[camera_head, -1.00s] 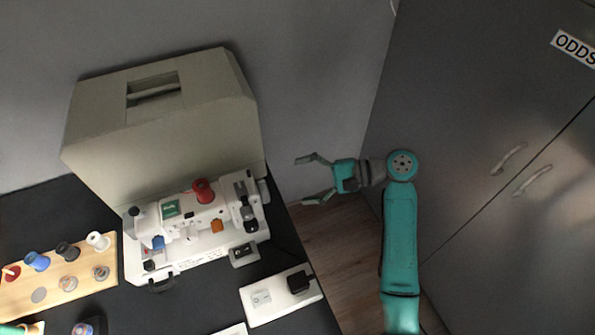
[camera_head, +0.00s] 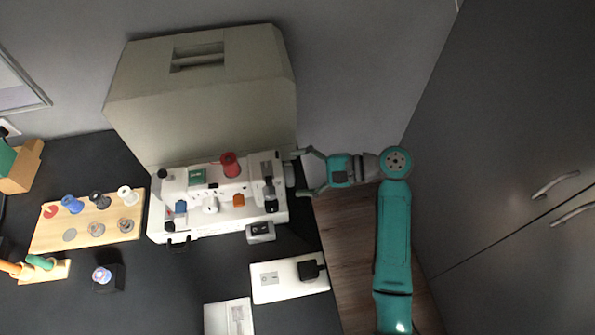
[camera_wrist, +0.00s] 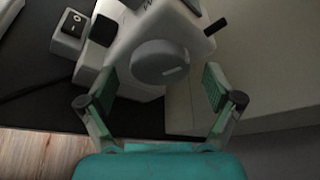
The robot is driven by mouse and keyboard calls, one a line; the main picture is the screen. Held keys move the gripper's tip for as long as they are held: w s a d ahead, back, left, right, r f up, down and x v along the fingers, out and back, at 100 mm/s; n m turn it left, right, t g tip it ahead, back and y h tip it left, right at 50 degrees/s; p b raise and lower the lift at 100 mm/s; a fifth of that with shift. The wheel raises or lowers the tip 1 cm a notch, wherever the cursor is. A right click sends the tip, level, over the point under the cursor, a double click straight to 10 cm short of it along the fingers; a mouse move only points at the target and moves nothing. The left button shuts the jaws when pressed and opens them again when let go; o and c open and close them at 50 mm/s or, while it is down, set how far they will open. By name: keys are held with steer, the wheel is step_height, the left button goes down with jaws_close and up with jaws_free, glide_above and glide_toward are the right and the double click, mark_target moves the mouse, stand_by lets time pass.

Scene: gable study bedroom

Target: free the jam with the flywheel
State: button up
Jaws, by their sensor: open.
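The white sewing machine (camera_head: 222,200) stands on the dark desk, with a red thread spool (camera_head: 229,165) on top. Its round grey flywheel (camera_wrist: 160,62) is on the right end and also shows at the edge of my gripper in the head view (camera_head: 290,174). My gripper (camera_head: 301,172) is open and empty at that end. In the wrist view the green-padded fingers (camera_wrist: 158,86) are on either side of the flywheel, with gaps visible between pads and wheel. The needle area is too small to show any jam.
A large beige cover (camera_head: 200,100) stands behind the machine. A small switch box (camera_head: 260,231) sits close to its front right corner. A white board with a black plug (camera_head: 290,280) lies nearer. A wooden spool rack (camera_head: 85,222) is at left.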

steer(key=shift+a+f, duration=0.1)
steer(key=shift+a, duration=0.25)
steer(key=c, duration=1.1)
steer(key=shift+c, duration=0.2)
steer(key=shift+s+f+n+t+y, duration=0.2)
steer(key=shift+n+y, duration=0.7)
steer(key=shift+n, duration=1.4)
steer(key=shift+w+f+n+t+y, duration=0.2)
steer(key=shift+n+y, duration=0.7)
steer(key=shift+n, duration=1.4)
steer(key=shift+s+f+n+t+y, duration=0.2)
steer(key=shift+n+y, duration=0.7)
steer(key=shift+n, duration=1.4)
steer(key=shift+w+n, duration=0.1)
steer(key=shift+n, duration=0.2)
